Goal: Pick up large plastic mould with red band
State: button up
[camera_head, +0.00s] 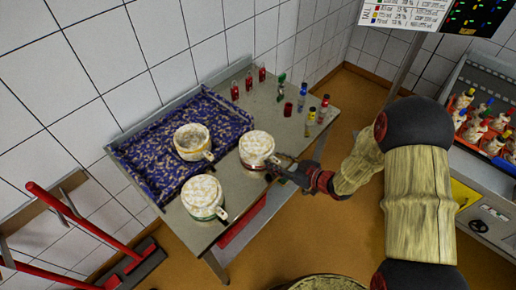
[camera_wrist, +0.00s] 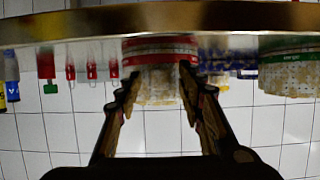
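The mould with the red band (camera_head: 257,147) stands upright near the middle of the table, a white speckled tub with a small handle at its lower right. My gripper (camera_head: 283,168) is low at its right side, by the handle. In the wrist view, which looks upside down, the red-banded mould (camera_wrist: 158,88) lies straight ahead between the fingertips. My gripper (camera_wrist: 158,73) is open there, its two fingers well apart. I cannot tell whether the fingertips touch the mould. A green-banded mould (camera_head: 203,197) stands nearer the front, and a yellow-banded mould (camera_head: 191,140) stands in the tray.
A blue speckled tray (camera_head: 143,152) fills the table's left part. Small red bottles (camera_head: 249,82) and several other small containers (camera_head: 311,116) stand toward the back right. A red-handled broom (camera_head: 85,228) leans at the left.

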jog(key=shift+c, duration=0.9)
jog(key=c, duration=0.7)
grip_shut()
